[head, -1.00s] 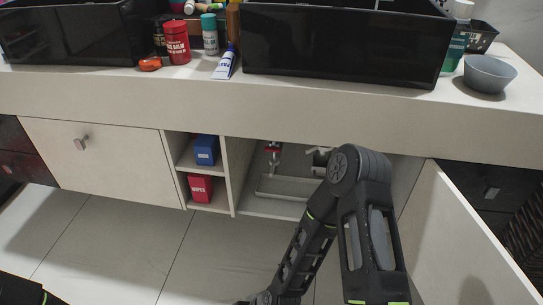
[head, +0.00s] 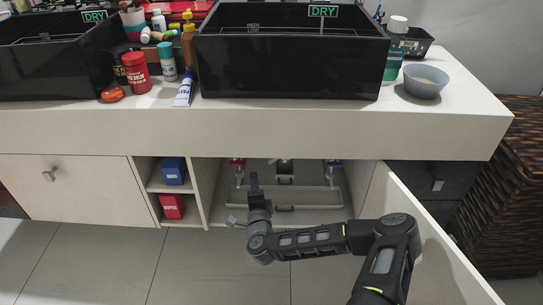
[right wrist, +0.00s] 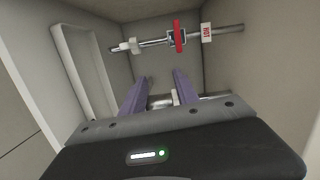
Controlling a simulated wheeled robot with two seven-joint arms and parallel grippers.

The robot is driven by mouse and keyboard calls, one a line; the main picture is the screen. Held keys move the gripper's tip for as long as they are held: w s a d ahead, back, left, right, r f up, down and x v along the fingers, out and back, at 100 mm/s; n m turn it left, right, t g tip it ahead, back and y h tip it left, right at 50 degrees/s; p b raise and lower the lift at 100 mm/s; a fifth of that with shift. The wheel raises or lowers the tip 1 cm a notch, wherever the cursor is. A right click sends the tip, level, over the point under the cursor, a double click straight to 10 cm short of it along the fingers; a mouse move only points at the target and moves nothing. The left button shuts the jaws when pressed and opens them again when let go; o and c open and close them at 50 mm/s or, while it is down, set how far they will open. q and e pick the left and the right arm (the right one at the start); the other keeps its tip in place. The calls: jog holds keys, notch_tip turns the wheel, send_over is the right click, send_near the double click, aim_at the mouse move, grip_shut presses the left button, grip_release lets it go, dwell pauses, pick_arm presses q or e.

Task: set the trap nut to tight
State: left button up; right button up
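The drain pipe with its trap (head: 285,168) hangs at the back of the open cabinet under the right sink in the head view. The trap nut cannot be told apart clearly at this size. My right gripper (head: 254,183) is at the left part of the cabinet opening, left of and in front of the trap. In the right wrist view my right gripper (right wrist: 156,82) has its two fingers apart and empty. A pale grey pipe piece (right wrist: 162,101) shows low between and beyond the fingers, partly hidden by the gripper body. My left gripper is not in view.
A red valve (head: 238,163) is left of the trap and a blue valve (head: 333,163) right of it. The red handle (right wrist: 179,36) sits on a pipe with a HOT tag (right wrist: 207,32). The open door (head: 440,250) stands at the right.

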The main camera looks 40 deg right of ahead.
aim_at(272, 162)
jog(key=s+d+r+m+g+h, duration=0.1)
jog(key=d+m+h, duration=0.1)
jog(key=d, duration=0.3)
jog(key=shift+s+d+r+h, duration=0.25)
jog(key=shift+s+r+h, duration=0.05)
jog(key=shift+s+r, duration=0.1)
jog(key=shift+w, duration=0.15)
jog(key=shift+w+d+f, duration=0.1)
jog(key=shift+w+d, duration=0.1)
jog(key=shift+w, duration=0.25)
jog(key=b+x, duration=0.2)
jog(key=x, duration=0.3)
jog(key=shift+w+d, duration=0.15)
jog(key=shift+d, duration=0.1)
jog(key=shift+w+d, duration=0.3)
jog(key=shift+w, duration=0.15)
grip_shut()
